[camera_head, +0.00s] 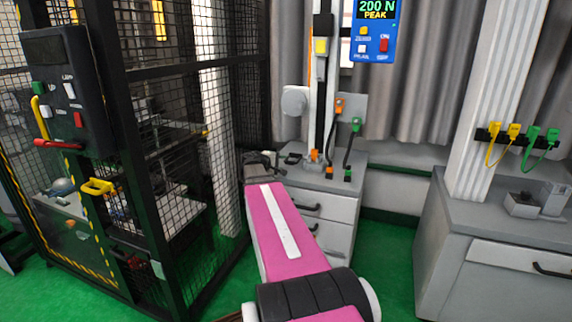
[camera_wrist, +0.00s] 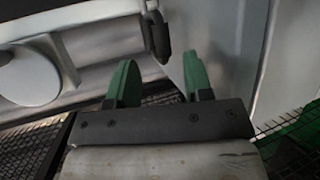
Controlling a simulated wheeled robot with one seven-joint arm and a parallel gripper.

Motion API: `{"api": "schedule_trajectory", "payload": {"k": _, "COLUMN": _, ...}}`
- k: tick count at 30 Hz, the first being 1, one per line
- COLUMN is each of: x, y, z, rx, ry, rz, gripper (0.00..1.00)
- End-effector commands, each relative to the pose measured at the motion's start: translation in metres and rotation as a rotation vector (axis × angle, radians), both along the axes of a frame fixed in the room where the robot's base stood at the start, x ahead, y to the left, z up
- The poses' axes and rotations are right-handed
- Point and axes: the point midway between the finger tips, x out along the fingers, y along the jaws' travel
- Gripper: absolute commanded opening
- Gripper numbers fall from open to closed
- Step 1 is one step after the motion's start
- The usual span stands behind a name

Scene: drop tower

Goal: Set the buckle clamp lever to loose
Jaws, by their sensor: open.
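I cannot single out the buckle clamp lever for certain in either view. My gripper shows in the wrist view (camera_wrist: 157,80) with its two green fingers apart and nothing held between them. A dark rounded bar (camera_wrist: 157,36) shows just beyond the fingers, close to the gap; I cannot tell what it belongs to or whether it touches a finger. In the head view my pink arm reaches forward, and its dark far end is beside the grey drawer cabinet (camera_head: 338,206). The fingers are not clear there.
A black mesh cage (camera_head: 170,130) stands left, with a control box (camera_head: 62,85) and a yellow handle (camera_head: 97,187). A blue display (camera_head: 376,45) reads 200 N PEAK. A grey bench (camera_head: 500,222) stands right, below yellow and green plugs. Green floor is open between cabinet and bench.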

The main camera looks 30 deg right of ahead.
Motion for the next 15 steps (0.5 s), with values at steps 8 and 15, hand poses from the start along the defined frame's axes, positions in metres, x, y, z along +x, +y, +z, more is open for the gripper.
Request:
{"api": "schedule_trajectory", "payload": {"k": 8, "x": -0.014, "y": 0.044, "z": 0.015, "rx": 0.000, "ry": 0.000, "rz": 0.001, "gripper": 0.46}}
{"api": "schedule_trajectory", "payload": {"k": 15, "x": -0.018, "y": 0.058, "z": 0.019, "rx": 0.000, "ry": 0.000, "rz": 0.000, "gripper": 0.46}}
